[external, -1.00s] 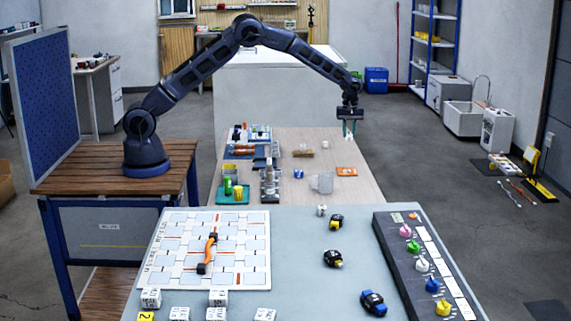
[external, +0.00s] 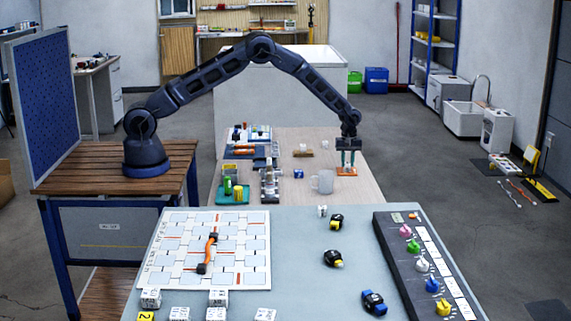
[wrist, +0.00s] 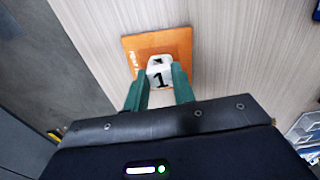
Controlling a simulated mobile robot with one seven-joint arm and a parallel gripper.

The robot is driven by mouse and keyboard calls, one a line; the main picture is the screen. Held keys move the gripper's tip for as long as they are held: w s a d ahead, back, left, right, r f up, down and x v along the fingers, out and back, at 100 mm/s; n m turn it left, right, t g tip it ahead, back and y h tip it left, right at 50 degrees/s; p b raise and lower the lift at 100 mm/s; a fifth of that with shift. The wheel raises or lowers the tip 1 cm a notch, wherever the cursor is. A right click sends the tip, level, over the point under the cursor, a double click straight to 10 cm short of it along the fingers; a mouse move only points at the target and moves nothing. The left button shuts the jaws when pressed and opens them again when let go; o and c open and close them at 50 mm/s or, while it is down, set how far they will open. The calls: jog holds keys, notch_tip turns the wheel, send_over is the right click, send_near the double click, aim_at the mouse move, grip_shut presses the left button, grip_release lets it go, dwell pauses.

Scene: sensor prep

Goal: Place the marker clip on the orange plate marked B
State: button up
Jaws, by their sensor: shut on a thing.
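My gripper (external: 347,170) is low over the orange plate (external: 346,172) on the pale wooden table. I cannot tell for sure that this block is the marker clip. The block is over the orange plate (wrist: 181,41), toward its near edge, and whether it touches the plate is not clear. In the external view the block is too small to make out.
Trays and parts crowd the table's left side. The table around the plate's right is clear.

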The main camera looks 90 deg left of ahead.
jog(key=shift+f, duration=0.25)
jog(key=o, duration=1)
jog(key=shift+c, duration=0.2)
jog(key=shift+r, duration=0.1)
notch_tip(320, 180, up, 11)
notch_tip(320, 180, up, 19)
jog(key=m+t, duration=0.1)
jog(key=m, duration=0.3)
send_over(348, 163)
jog(key=s+d, duration=0.5)
jog(key=s, duration=0.5)
jog(key=s+d+r+m+t, duration=0.1)
jog(key=s+d+r+m, duration=0.35)
jog(key=s+r, duration=1)
jog(key=s+d+r+m+t, duration=0.1)
jog(key=s+d+m, duration=0.15)
jog(key=s, duration=0.65)
jog(key=s+d+r+m, duration=0.2)
jog(key=s+d, duration=0.1)
jog(key=s, duration=0.7)
jog(key=s+d+f+m, duration=0.1)
jog(key=s+f+m, duration=0.1)
jog(key=s, duration=0.7)
jog(key=s+d+f+m+t, duration=0.1)
jog(key=s+f+m, duration=0.1)
jog(key=s, duration=0.6)
jog(key=shift+s+f+m+t, duration=0.2)
jog(key=shift+s+m+t, duration=0.1)
jog(key=shift+s+m, duration=0.15)
